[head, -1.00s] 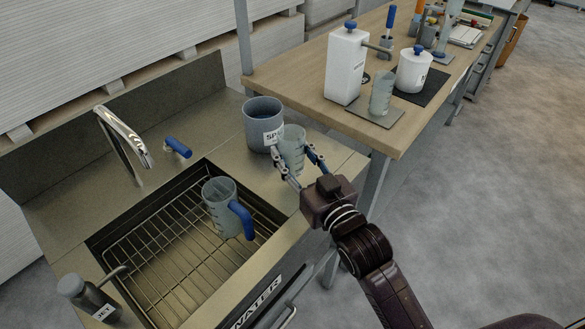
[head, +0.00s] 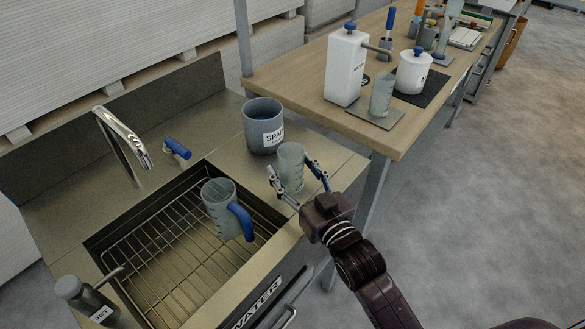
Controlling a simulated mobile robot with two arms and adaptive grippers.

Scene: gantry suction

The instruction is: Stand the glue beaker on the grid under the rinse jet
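Three grey translucent beakers show, and no label tells which is the glue beaker. One without a handle (head: 291,166) stands on the steel counter right of the sink. My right gripper (head: 289,163) has its fingers on either side of it, apparently open, with a small gap at the left finger. A beaker with a blue handle (head: 217,208) stands on the wire grid (head: 160,262) in the sink. My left gripper is not in view.
A grey labelled pot (head: 263,127) stands close behind the beaker at my gripper. A chrome tap (head: 122,137) and blue lever (head: 177,148) are behind the sink. The wooden table (head: 300,91) carries white containers. The grid's left part is clear.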

